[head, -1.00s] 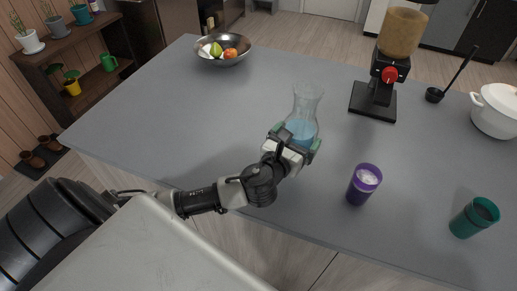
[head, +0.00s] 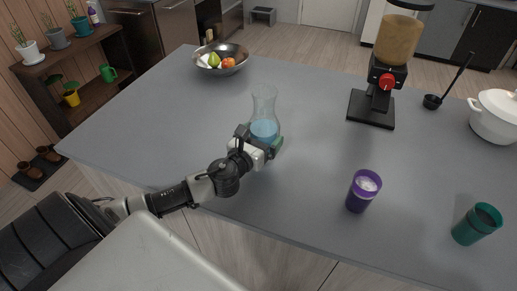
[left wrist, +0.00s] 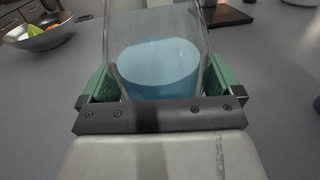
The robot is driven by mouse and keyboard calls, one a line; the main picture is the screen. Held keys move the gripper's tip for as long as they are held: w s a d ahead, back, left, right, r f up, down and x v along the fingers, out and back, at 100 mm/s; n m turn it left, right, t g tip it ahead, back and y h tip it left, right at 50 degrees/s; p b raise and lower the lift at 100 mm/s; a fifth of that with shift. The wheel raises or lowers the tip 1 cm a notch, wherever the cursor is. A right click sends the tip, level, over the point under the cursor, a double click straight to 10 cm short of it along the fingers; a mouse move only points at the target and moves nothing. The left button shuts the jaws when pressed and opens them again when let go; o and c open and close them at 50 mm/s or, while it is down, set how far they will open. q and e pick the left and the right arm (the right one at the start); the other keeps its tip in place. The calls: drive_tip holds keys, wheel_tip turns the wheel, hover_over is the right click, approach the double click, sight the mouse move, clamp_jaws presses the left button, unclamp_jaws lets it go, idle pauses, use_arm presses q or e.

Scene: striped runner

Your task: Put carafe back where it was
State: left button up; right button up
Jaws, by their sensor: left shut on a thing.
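The clear glass carafe (head: 264,104) with blue liquid is upright at the middle of the grey counter in the head view. My left gripper (head: 262,143) is shut on its lower body, with the green finger pads on both sides. In the left wrist view the carafe (left wrist: 158,62) fills the space between the pads of the gripper (left wrist: 160,88). I cannot tell whether its base touches the counter; the gripper hides it. My right gripper is not in view.
On the counter (head: 300,190) stand a metal fruit bowl (head: 238,66) at the back left, a black grinder (head: 372,108), a black ladle (head: 432,101), a white pot (head: 492,125), a purple cup (head: 357,197) and a green cup (head: 468,230). The left part is clear.

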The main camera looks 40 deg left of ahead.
use_arm(q)
drive_tip(key=shift+s+a+f, duration=0.25)
drive_tip(key=shift+a+f, duration=0.05)
wheel_tip(320, 180, down, 3)
drive_tip(key=shift+f+b, duration=0.15)
drive_tip(key=shift+b, duration=0.45)
drive_tip(key=shift+f, duration=0.2)
drive_tip(key=shift+f, duration=0.1)
drive_tip(key=o, duration=1.2)
drive_tip(key=shift+c, duration=0.2)
drive_tip(key=s, duration=0.3)
drive_tip(key=s+b, duration=0.1)
drive_tip(key=s, duration=0.3)
drive_tip(key=s+b, duration=0.1)
drive_tip(key=s, duration=0.2)
drive_tip(key=shift+s+d+f, duration=0.1)
drive_tip(key=shift+s+d, duration=0.05)
drive_tip(key=shift+d, duration=0.1)
drive_tip(key=shift+s+b, duration=0.3)
drive_tip(key=shift+s, duration=0.6)
